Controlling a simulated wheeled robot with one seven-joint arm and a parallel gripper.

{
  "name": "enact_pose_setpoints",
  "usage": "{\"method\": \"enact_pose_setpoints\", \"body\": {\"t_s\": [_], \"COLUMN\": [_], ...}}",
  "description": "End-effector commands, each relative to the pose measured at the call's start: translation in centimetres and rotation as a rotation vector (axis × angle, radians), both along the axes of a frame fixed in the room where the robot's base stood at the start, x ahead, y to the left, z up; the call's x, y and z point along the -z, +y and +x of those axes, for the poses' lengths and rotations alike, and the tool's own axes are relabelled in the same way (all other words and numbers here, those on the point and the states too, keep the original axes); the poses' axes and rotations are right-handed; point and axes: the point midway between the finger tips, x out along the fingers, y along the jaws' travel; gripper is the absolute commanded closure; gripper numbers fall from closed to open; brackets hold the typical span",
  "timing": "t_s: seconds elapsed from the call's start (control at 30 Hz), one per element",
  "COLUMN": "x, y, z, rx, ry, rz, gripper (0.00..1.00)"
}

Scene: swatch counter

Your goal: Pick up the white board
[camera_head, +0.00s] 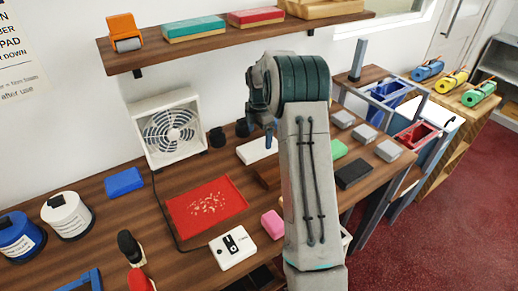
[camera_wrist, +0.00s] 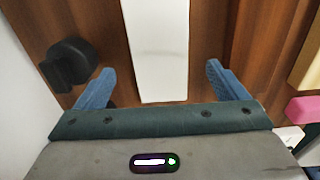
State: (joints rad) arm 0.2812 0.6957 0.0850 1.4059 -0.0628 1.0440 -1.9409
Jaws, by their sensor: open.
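The white board (camera_head: 254,151) lies flat on the wooden counter near the wall, partly hidden by my arm in the head view. In the wrist view the white board (camera_wrist: 160,40) runs from the top edge down between my fingers. My gripper (camera_wrist: 160,78) is open, with one blue finger on each side of the board's near end and a gap on both sides. In the head view my gripper (camera_head: 268,135) is mostly hidden behind my own arm; one blue fingertip shows beside the board.
A black knob-like object (camera_wrist: 70,62) stands left of my left finger. A red tray (camera_head: 180,219), a pink block (camera_head: 272,224) and a white switch box (camera_head: 232,248) lie on the counter (camera_head: 130,212). A fan (camera_head: 168,129) stands by the wall, under a shelf (camera_head: 120,62).

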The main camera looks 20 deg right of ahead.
Motion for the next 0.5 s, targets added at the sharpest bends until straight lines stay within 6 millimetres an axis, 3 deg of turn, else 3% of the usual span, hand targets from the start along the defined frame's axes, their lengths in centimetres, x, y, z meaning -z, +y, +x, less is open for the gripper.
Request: {"method": "enact_pose_setpoints", "body": {"t_s": [0.3, 0.5], "x": [4.3, 4.7], "y": [0.1, 0.1], "z": [0.0, 0.0], "rx": [0.001, 0.001], "ry": [0.0, -0.001], "rz": [0.0, -0.001], "gripper": [0.07, 0.07]}}
